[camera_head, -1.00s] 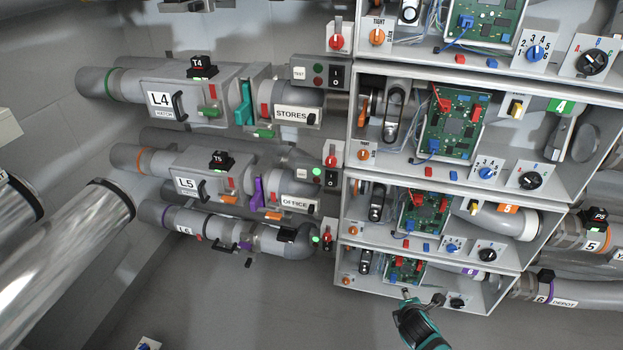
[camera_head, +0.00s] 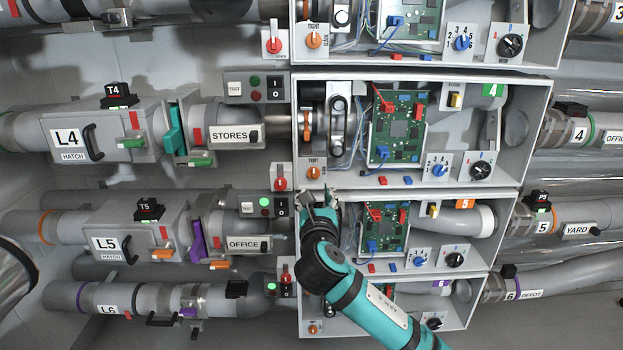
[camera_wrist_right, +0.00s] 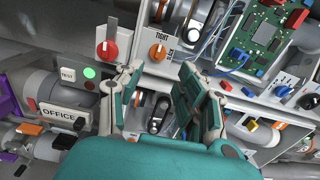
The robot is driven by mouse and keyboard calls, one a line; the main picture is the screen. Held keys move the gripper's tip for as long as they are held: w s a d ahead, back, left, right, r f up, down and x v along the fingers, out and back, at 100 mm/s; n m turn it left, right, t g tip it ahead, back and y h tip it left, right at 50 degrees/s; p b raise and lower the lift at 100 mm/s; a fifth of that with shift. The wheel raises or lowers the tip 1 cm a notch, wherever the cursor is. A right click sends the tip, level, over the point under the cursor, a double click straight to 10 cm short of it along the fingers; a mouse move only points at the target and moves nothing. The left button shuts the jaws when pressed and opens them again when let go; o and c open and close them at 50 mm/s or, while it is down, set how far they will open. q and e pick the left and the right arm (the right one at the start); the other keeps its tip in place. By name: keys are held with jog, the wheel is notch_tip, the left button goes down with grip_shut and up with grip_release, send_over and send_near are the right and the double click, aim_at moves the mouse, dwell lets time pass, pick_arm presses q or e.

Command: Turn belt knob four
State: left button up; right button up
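Belt knob four is the orange round knob (camera_head: 314,173) under a TIGHT label, at the lower left of the bay marked 4. In the right wrist view the orange knob (camera_wrist_right: 157,52), with a white pointer, shows just beyond the fingertips, between TIGHT and SLACK lettering. My right gripper (camera_head: 320,204) is just below the knob, in front of the left end of bay 5. In the right wrist view its two fingers (camera_wrist_right: 160,80) are spread, empty and apart from the knob. My left gripper is not in view.
A red knob (camera_head: 281,183) sits close left of the orange knob. The bay 5 switch panel (camera_head: 263,207) has a lit green lamp. Bay 4's circuit board (camera_head: 397,128), number dial (camera_head: 439,170) and black dial (camera_head: 480,170) lie to the right. Bay walls stick out around the knob.

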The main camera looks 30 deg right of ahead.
aim_at(313, 172)
jog(key=b+x, duration=0.1)
jog(key=x, duration=0.9)
jog(key=shift+f+b, duration=0.1)
jog(key=shift+b, duration=0.2)
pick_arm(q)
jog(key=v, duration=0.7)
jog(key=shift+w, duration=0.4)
pick_arm(e)
jog(key=shift+w+d, duration=0.3)
jog(key=shift+w, duration=0.3)
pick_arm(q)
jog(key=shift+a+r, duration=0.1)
pick_arm(e)
grip_shut()
